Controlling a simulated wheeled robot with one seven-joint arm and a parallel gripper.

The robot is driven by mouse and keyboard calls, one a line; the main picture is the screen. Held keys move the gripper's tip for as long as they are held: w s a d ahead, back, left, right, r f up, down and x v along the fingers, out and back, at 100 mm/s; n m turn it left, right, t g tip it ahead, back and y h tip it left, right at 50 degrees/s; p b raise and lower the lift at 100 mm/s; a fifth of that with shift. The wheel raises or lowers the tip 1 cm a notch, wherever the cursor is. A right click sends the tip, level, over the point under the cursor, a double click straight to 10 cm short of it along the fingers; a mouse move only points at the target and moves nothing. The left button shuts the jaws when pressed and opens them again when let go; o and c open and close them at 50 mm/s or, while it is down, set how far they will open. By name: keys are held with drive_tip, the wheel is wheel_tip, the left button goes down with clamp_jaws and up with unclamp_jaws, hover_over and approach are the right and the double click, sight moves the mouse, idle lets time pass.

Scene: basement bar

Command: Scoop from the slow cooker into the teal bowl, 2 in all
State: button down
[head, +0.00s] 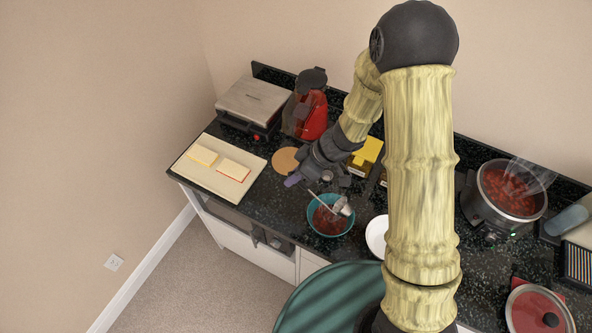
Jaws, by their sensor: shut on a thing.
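The slow cooker (480,207) stands at the right of the counter with its lid off. It holds chunky red food, and pale steam rises from it. The teal bowl (312,226) sits on the counter left of my arm, with red food inside. My gripper (330,178) is just above the bowl's far side. It is shut on a silvery scoop (342,206), whose head is over the bowl's right inner side. The fingertips are small and partly hidden. I cannot tell whether the scoop holds food or touches the food in the bowl.
A white plate (375,236) is right of the bowl, partly behind my arm. A cutting board (200,180) with two pale slabs lies at the left. A grill press (252,103) and a red appliance (310,118) stand behind.

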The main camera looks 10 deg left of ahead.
drive_tip(key=shift+w+a+f+g+h+p, duration=0.25)
drive_tip(key=shift+a+f+h+p, duration=0.4)
drive_tip(key=shift+p, duration=1.35)
drive_tip(key=shift+w+a+f+g+h+p, duration=0.1)
drive_tip(key=shift+a+f+g+h+p, duration=0.35)
drive_tip(key=shift+p, duration=1.5)
wheel_tip(320, 180, down, 10)
drive_tip(key=w+a+m+g+h, duration=0.1)
drive_tip(key=a+h, duration=0.1)
drive_tip(key=h, duration=0.3)
drive_tip(key=shift+a+r+b, duration=0.15)
drive_tip(key=shift+a+b, duration=0.15)
drive_tip(key=shift+b, duration=0.05)
drive_tip(key=shift+d, duration=0.1)
